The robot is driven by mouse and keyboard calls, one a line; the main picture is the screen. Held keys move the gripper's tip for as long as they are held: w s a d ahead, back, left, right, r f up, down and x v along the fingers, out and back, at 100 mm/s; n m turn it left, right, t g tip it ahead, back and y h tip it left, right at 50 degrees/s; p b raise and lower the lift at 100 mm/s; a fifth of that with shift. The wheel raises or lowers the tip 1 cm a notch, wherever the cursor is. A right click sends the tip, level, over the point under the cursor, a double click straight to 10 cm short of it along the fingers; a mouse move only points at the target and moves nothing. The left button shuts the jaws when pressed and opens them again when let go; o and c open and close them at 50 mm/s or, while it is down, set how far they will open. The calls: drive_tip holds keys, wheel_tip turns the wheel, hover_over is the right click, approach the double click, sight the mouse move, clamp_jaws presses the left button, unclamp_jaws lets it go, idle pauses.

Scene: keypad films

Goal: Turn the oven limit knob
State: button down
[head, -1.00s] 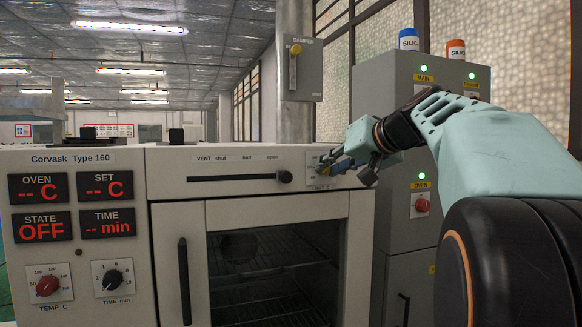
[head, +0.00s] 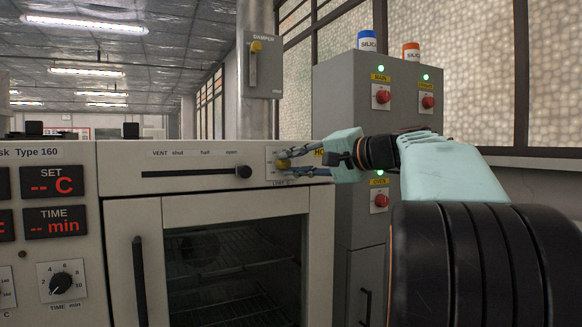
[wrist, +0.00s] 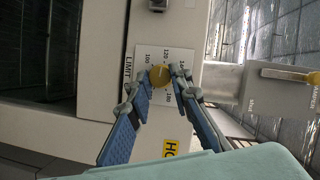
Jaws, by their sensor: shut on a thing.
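The oven limit knob is a small yellow knob (head: 283,164) on a white dial plate at the right end of the oven's top panel. In the wrist view the knob (wrist: 159,76) sits between my fingertips, with the plate's numbers and the word LIMIT around it. My gripper (head: 286,163) reaches in from the right and is shut on the knob, one blue finger on each side of it. It also shows in the wrist view (wrist: 160,82). The fingers cover part of the dial, so the knob's exact setting is hard to read.
The vent slider (head: 243,172) is just left of the dial. The oven door (head: 118,250) is shut below. A grey cabinet (head: 340,95) with red knobs stands behind my arm, and a damper box (head: 263,75) with a yellow handle hangs above.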

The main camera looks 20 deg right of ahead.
drive_tip(key=m, duration=0.1)
drive_tip(key=m+t+y+b, duration=0.1)
drive_tip(key=m, duration=0.1)
drive_tip(key=shift+f, duration=0.25)
drive_tip(key=m+b, duration=0.1)
drive_tip(key=m, duration=0.1)
drive_tip(key=m+t+b, duration=0.1)
drive_tip(key=shift+f+m+t, duration=0.15)
drive_tip(key=shift+m+t, duration=0.15)
drive_tip(key=shift+m, duration=0.1)
drive_tip(key=m+t+b, duration=0.2)
drive_tip(key=m, duration=0.2)
drive_tip(key=shift+a+f+m, duration=0.1)
drive_tip(key=shift+m, duration=0.3)
drive_tip(key=shift+m+t+h+b, duration=0.5)
drive_tip(key=shift+m+h+b, duration=0.35)
drive_tip(key=shift+m, duration=0.85)
drive_tip(key=c, duration=1.7)
unclamp_jaws()
drive_tip(key=shift+c, duration=0.2)
